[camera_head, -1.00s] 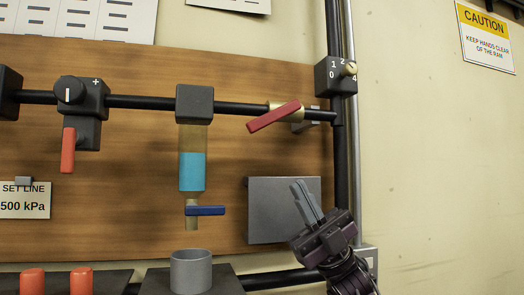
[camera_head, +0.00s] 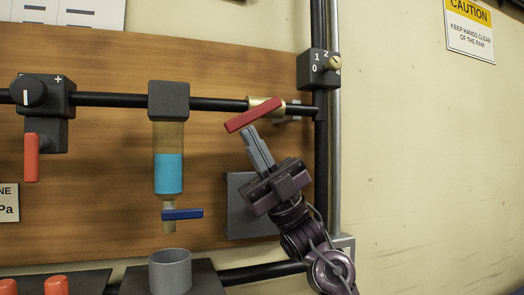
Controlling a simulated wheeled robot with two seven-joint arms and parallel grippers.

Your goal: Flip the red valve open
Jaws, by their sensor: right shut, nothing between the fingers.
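The red valve (camera_head: 254,114) is a flat red lever on a brass body (camera_head: 264,104) fitted on the black horizontal pipe. The lever slants, its left end lower than its right end. My right gripper (camera_head: 256,134) is shut and empty. Its fingertips point up and sit just below the middle of the red lever; I cannot tell whether they touch it. My left gripper is not in view.
A blue lever (camera_head: 182,213) hangs under a tube of blue liquid (camera_head: 168,172), above a grey cup (camera_head: 170,271). An orange lever (camera_head: 31,157) and a dial (camera_head: 28,91) are at left. A selector box (camera_head: 319,69) stands right of the valve.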

